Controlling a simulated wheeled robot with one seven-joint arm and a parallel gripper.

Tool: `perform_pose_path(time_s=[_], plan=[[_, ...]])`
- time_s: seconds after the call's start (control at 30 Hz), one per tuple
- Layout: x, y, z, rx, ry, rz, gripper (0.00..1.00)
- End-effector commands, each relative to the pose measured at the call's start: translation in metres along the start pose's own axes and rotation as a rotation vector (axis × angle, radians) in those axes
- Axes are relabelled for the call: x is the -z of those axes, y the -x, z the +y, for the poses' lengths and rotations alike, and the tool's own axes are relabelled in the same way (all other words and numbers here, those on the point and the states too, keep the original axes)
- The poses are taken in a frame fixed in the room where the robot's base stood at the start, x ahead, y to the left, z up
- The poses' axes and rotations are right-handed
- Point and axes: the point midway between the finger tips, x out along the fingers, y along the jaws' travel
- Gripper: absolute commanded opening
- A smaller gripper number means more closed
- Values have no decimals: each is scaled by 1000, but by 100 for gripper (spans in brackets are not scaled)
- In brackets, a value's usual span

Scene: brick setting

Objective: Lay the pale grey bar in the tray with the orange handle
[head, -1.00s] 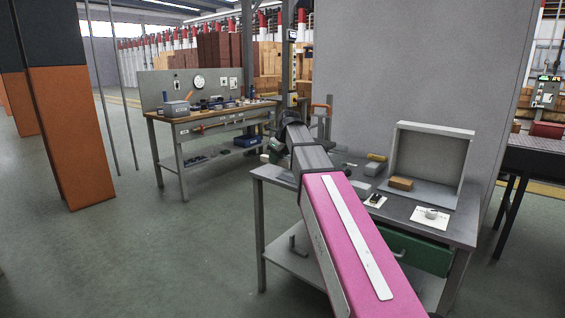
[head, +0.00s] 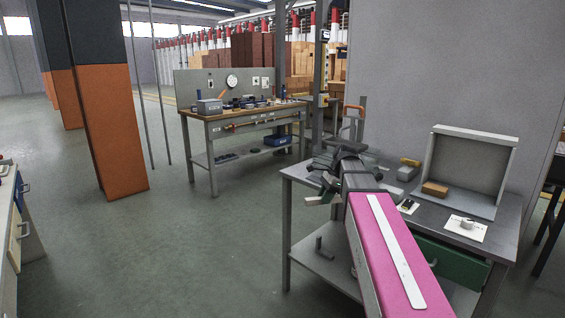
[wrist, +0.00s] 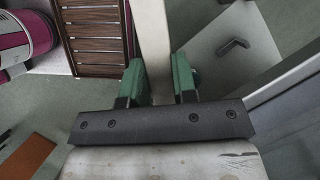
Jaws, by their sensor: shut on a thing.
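My gripper (head: 316,198) is at the left end of the near grey table, just off its edge in the head view. In the wrist view its green fingers (wrist: 159,82) are shut on the pale grey bar (wrist: 153,30), which runs up out of the picture between them. The bar is hard to make out in the head view. An orange handle (head: 354,108) shows beyond my wrist, at the back of the near table. The tray body below it is mostly hidden, so I cannot tell what it holds.
The near table (head: 467,210) carries a tan block (head: 434,189), an open grey box (head: 470,165), and small things on white cards. Its lower shelf (wrist: 230,45) holds a hooked piece. A workbench (head: 240,115) stands behind; an orange-and-black pillar (head: 100,130) stands left. Floor between is clear.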

Motion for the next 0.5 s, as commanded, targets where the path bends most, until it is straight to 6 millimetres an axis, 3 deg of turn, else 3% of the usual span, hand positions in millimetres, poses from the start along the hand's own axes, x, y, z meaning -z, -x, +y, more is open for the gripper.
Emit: perform_pose_path(time_s=[0.2,0.5], plan=[[19,-20,36,-100,236,0,1],[30,-34,60,-176,424,1,1]])
